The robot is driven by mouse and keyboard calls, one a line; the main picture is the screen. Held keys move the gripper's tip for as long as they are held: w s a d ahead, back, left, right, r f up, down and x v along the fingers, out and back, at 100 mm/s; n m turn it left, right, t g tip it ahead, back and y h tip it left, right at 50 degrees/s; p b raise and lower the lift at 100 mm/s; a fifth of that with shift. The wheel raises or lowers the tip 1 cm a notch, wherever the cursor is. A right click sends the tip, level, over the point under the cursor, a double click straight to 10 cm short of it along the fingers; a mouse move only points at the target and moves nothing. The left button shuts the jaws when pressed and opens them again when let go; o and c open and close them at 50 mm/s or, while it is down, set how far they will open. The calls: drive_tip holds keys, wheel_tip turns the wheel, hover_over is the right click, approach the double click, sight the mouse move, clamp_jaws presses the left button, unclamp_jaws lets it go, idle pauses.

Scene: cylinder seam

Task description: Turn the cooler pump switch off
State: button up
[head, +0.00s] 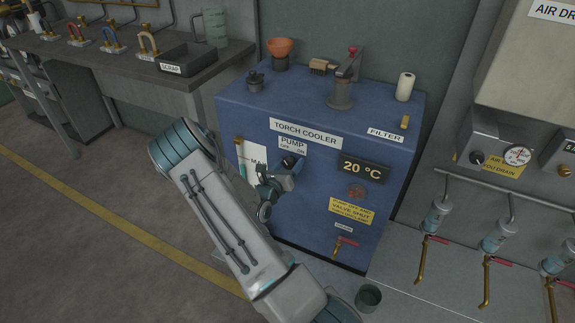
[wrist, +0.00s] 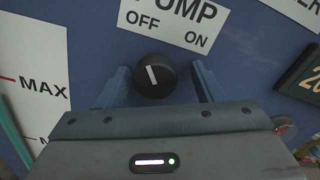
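The cooler pump switch is a round black knob (wrist: 154,76) with a white line, under a PUMP OFF/ON label (wrist: 175,22). The line leans up and left, its upper end toward OFF. In the head view the knob (head: 289,161) shows on the front of the blue torch cooler (head: 311,208). My gripper (wrist: 161,80) is open, one finger on each side of the knob. A gap shows at the right finger; the left finger looks close to the knob, and I cannot tell whether it touches.
A level gauge marked MAX (wrist: 34,80) is left of the knob. A small bucket (head: 368,297) stands on the floor.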

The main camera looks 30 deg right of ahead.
drive_tip(key=shift+w+a, duration=0.1)
drive_tip(key=shift+a, duration=0.05)
drive_tip(key=shift+a+r, duration=0.1)
drive_tip(key=shift+a, duration=0.05)
drive_tip(key=shift+s+a, duration=0.2)
drive_tip(key=shift+a, duration=0.1)
drive_tip(key=p+v, duration=0.1)
drive_tip(key=v, duration=1.2)
drive_tip(key=shift+d, duration=0.15)
